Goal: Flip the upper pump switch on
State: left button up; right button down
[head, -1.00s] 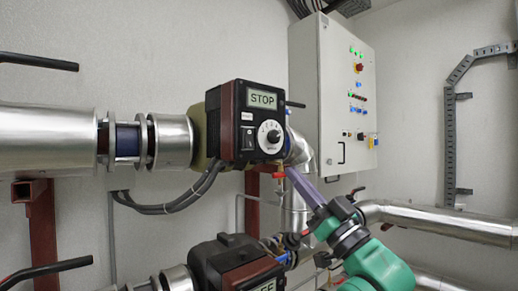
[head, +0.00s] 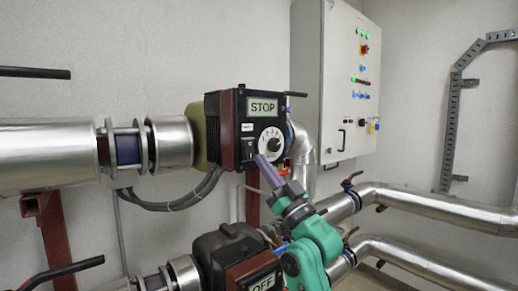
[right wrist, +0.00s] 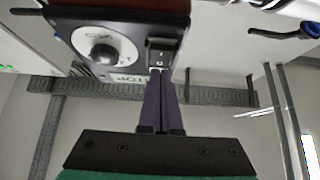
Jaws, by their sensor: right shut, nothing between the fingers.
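The upper pump's black and dark red control box (head: 226,128) has a display (head: 263,107) reading STOP, a white dial (head: 270,140) and a small black rocker switch (head: 248,146). My right gripper (head: 261,160) is shut and empty, its purple fingers pointing up at the box's lower front, just below the switch. In the right wrist view, which shows the box upside down, the switch (right wrist: 161,51) lies just beyond the closed fingertips (right wrist: 161,74). I cannot tell whether they touch it. My left gripper is not in view.
The lower pump (head: 228,250) below has a display reading OFF. A grey control cabinet (head: 340,85) hangs on the wall at right. Silver pipes (head: 440,205) run at lower right, and a large pipe (head: 45,155) enters from the left. Black cables (head: 185,198) hang under the box.

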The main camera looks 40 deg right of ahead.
jog(key=shift+w+f, duration=0.1)
jog(key=shift+w, duration=0.85)
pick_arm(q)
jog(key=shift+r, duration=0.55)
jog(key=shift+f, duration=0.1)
pick_arm(e)
jog(key=shift+f, duration=0.1)
jog(key=f+b, duration=0.1)
jog(key=b, duration=0.1)
jog(key=shift+w+t+b, duration=0.3)
jog(key=shift+t+b, duration=0.05)
jog(key=shift+t, duration=0.05)
jog(key=shift+w+r+p, duration=0.15)
jog(key=shift+r+p, duration=0.15)
jog(key=shift+r, duration=0.1)
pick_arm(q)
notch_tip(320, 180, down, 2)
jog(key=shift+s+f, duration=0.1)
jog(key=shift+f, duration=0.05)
